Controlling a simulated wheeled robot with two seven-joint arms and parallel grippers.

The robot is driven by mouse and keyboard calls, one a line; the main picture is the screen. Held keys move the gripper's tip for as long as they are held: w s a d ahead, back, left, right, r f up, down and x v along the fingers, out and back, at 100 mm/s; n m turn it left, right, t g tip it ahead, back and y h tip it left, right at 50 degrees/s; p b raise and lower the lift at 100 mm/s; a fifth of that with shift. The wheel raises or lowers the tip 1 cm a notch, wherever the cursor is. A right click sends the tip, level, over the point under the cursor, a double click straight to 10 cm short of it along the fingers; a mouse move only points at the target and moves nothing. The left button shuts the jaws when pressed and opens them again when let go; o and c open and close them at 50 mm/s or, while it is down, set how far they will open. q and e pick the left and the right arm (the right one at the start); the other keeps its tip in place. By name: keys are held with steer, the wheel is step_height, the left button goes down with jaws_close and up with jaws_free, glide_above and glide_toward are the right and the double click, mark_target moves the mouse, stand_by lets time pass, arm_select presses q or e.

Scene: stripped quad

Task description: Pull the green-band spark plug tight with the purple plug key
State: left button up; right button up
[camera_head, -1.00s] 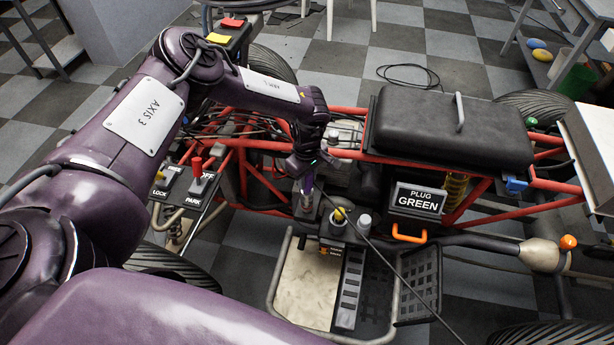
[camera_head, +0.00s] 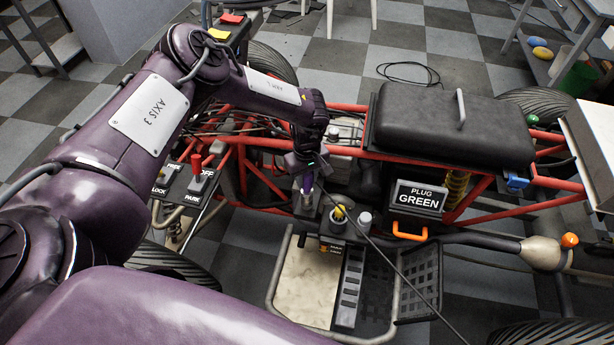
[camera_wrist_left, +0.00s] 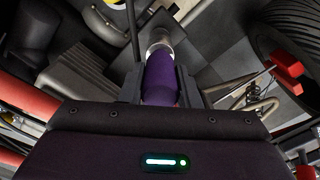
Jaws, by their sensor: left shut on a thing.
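My left gripper (camera_head: 306,170) is shut on the purple plug key (camera_wrist_left: 161,82), whose grip stands between the fingers in the left wrist view. In the head view the purple key (camera_head: 308,184) points down from the gripper, and its metal lower end is over a small dark block beside the engine. The green-band spark plug cannot be made out, and I cannot tell whether the key is seated on it. A sign reading PLUG GREEN (camera_head: 417,199) stands right of the gripper. My right gripper is not in view.
The red tube frame (camera_head: 345,152) surrounds the engine area. A black seat (camera_head: 438,125) lies at the right. A holder with a yellow-topped item (camera_head: 339,213) stands close to the key. Red-handled switches (camera_head: 197,165) are at the left. A black cable crosses the front.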

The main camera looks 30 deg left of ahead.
arm_select(q)
steer(key=shift+m, duration=0.7)
steer(key=shift+r+p, duration=0.85)
steer(key=shift+n, duration=0.7)
steer(key=n, duration=0.3)
steer(key=shift+p, duration=0.4)
steer(key=shift+f, duration=0.1)
steer(key=shift+f, duration=0.1)
